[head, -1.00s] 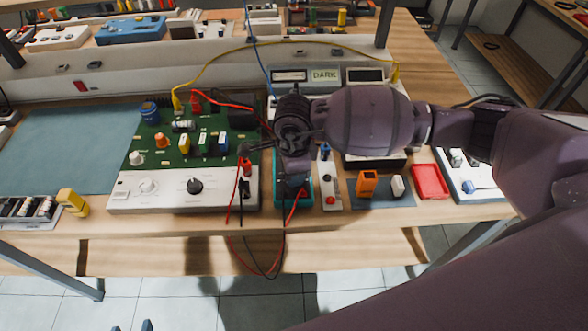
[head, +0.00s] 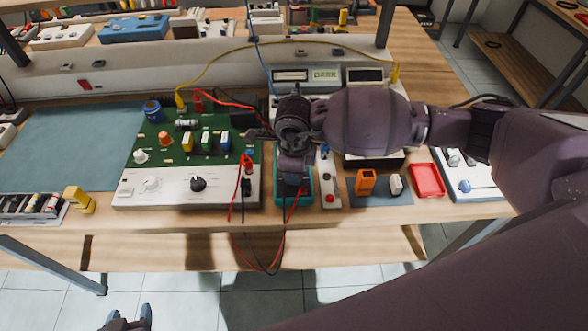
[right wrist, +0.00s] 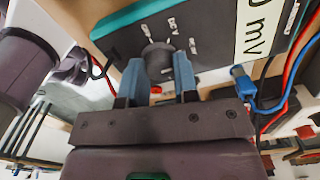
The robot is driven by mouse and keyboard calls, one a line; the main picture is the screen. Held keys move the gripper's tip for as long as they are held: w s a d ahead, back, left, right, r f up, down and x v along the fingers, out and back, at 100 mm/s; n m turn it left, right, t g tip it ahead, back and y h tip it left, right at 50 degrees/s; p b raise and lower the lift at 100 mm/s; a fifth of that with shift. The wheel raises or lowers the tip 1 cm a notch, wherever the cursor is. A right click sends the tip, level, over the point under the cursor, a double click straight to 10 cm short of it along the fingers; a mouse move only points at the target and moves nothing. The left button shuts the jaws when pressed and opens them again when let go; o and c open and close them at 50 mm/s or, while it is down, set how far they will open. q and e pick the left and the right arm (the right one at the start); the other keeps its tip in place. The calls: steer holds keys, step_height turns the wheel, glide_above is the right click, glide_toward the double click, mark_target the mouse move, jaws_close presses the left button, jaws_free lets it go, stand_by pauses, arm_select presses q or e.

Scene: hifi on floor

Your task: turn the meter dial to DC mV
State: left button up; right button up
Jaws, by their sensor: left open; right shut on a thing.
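The meter (head: 307,186) is a teal-edged dark box on the bench, mostly hidden under my right gripper (head: 293,172) in the head view. In the right wrist view its dark face shows a round grey dial (right wrist: 158,56) with small white markings around it and a white label ending in "mV" (right wrist: 262,30). My right gripper's blue-grey fingers (right wrist: 159,75) are shut on the dial, one on each side. The dial's pointer direction cannot be told. My left gripper (head: 130,312) is open and empty at the bottom left of the head view, below the bench edge.
A green circuit board on a white panel (head: 155,193) stands left of the meter. Red and black leads (head: 240,210) hang over the front edge. A narrow white switch strip (head: 328,180), an orange block (head: 366,181) and a red tray (head: 427,180) lie to the right.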

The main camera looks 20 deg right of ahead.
steer(key=o, duration=0.9)
steer(key=shift+o, duration=0.2)
steer(key=shift+r, duration=0.1)
step_height(320, 180, up, 11)
steer(key=shift+f, duration=0.2)
